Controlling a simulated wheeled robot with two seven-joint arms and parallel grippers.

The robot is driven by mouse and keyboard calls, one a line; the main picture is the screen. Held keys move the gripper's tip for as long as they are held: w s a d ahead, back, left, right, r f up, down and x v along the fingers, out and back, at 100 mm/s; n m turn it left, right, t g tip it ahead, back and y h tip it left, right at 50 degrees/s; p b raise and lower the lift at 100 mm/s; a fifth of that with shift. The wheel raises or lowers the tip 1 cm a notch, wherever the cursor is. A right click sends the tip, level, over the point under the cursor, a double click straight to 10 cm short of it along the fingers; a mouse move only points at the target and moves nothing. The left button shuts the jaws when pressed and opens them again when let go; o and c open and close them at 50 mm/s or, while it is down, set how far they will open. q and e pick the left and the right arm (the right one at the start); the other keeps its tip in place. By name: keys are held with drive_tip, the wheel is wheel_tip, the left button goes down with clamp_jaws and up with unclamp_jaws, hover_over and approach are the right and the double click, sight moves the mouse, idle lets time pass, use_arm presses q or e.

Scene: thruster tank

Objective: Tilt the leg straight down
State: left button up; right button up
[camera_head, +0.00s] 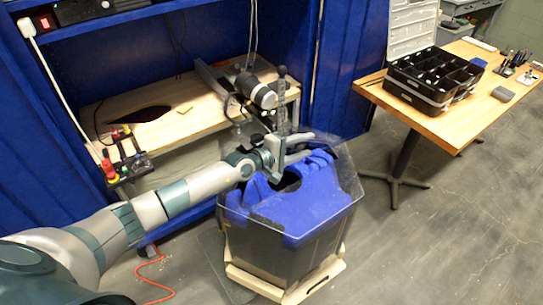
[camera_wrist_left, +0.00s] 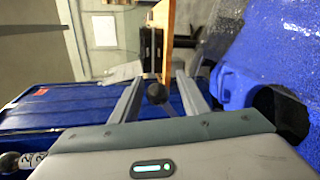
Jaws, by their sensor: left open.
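The tank (camera_head: 275,240) is a dark, many-sided tub with a clear upper rim and blue contents, standing on a pale base. A grey upright bar with holes (camera_head: 283,103), topped by a dark knob, rises at its back edge; it appears to be the leg. My left gripper (camera_head: 301,146) is over the tank, low on the bar's near side. In the left wrist view its two fingers (camera_wrist_left: 161,80) are spread apart, with a dark ball (camera_wrist_left: 157,92) showing between them. I cannot tell whether they touch it. My right gripper is out of view.
A wooden workbench (camera_head: 185,107) and blue cabinet walls (camera_head: 345,60) stand behind the tank. A dark cylindrical device (camera_head: 262,95) sits close behind the bar. A wooden table (camera_head: 450,122) with a black organizer (camera_head: 433,80) stands at right. Floor is clear to the right.

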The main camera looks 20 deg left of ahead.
use_arm(q)
drive_tip(key=b+v, duration=0.2)
drive_tip(key=v, duration=1.3)
drive_tip(key=shift+s+b, duration=0.3)
drive_tip(key=shift+s, duration=0.05)
drive_tip(key=shift+a, duration=0.2)
